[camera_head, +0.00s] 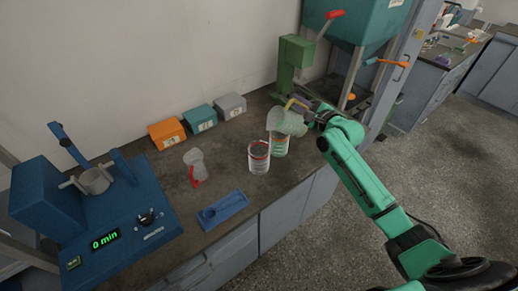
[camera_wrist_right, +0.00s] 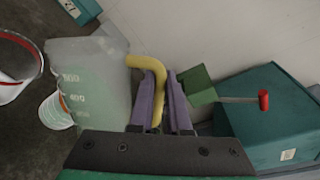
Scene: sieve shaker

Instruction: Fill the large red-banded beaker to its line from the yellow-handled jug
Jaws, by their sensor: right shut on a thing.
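My right gripper (camera_head: 303,108) is shut on the yellow handle (camera_wrist_right: 155,85) of the clear jug (camera_head: 286,121). In the right wrist view the jug (camera_wrist_right: 88,78) shows white graduation marks and a pale greenish tint. The jug is held up above the counter and looks tilted to the left. A clear beaker with a red band (camera_head: 258,158) stands upright at its lower left; its rim shows in the wrist view (camera_wrist_right: 36,66). A second beaker with an orange-red band and green marking (camera_head: 279,147) stands just under the jug, partly hidden by it. I see no stream of liquid. My left gripper is out of view.
Orange, teal and grey boxes (camera_head: 167,134) line the wall. A blue shaker machine (camera_head: 48,200) is at left; a green stand (camera_head: 291,62) and teal hopper (camera_head: 358,22) stand behind.

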